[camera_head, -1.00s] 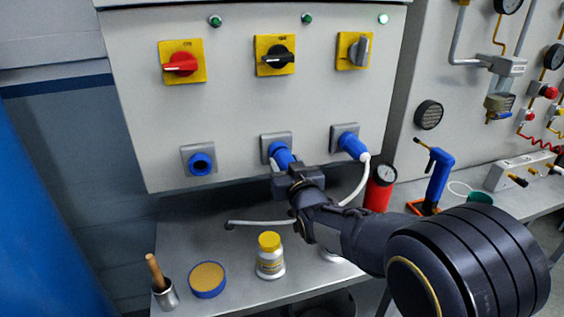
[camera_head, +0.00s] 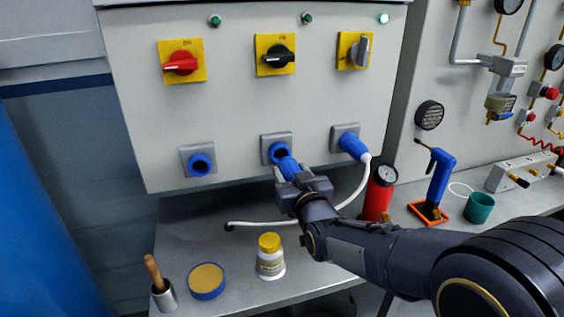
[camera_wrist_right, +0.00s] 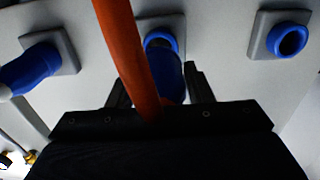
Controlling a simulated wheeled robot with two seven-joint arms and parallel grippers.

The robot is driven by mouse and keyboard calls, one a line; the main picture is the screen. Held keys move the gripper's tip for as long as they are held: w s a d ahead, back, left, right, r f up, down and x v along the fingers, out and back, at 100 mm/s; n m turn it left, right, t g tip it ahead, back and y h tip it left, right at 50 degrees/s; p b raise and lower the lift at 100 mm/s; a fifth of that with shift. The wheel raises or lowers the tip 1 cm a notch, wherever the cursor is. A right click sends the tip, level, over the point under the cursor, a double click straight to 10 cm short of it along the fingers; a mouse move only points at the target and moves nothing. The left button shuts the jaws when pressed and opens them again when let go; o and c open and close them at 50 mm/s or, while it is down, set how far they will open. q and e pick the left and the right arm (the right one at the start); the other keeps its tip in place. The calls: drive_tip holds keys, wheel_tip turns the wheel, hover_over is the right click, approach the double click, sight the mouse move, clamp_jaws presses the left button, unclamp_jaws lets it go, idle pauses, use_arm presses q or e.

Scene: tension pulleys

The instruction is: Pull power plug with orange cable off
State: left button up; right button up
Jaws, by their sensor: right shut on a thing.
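The blue power plug (camera_head: 288,166) is in my right gripper (camera_head: 290,176), which is shut on it just in front of the middle socket (camera_head: 274,143). The socket's dark opening shows above the plug, and the plug appears drawn out of it, though the two still overlap in the picture. In the right wrist view the orange cable (camera_wrist_right: 125,50) runs up from between the fingers (camera_wrist_right: 158,92), in front of the blue plug (camera_wrist_right: 169,78) and the middle socket (camera_wrist_right: 160,38). The orange cable is hidden in the head view. My left gripper is not in view.
A blue plug with a white cable (camera_head: 354,147) sits in the right socket. The left socket (camera_head: 200,165) is empty. On the bench below stand a yellow-capped bottle (camera_head: 270,258), a round tin (camera_head: 207,280) and a red cylinder (camera_head: 379,192) with a gauge.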

drive_tip(key=shift+s+d, duration=0.15)
drive_tip(key=shift+s, duration=0.3)
